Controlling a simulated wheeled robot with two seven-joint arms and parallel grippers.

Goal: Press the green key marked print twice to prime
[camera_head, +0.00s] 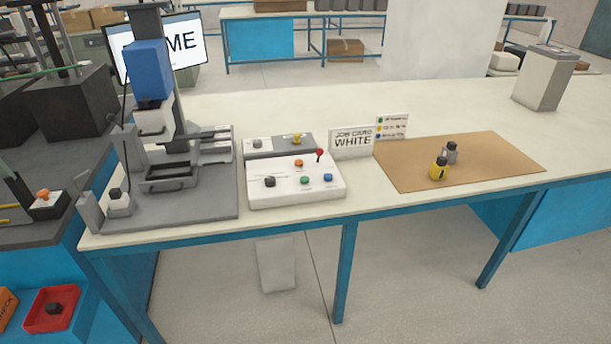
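A white control box (290,197) stands on the workbench, just right of the machine. Its green key (304,180) is on the front part of the top, between a black knob (269,181) and a blue key (328,177). An orange key (299,163) and a red-tipped lever (319,155) are behind. The lettering by the keys is too small to read. A screen (184,43) at the back left shows letters ending in "ME"; the machine hides the rest. Neither of my grippers is in view.
The machine (152,70) with a blue block rises left of the box. A "JOB CARD WHITE" sign (351,142) stands behind it to the right. A brown mat (500,155) holds a yellow bottle (438,169) and a grey one (451,153). Nothing visible covers the keys.

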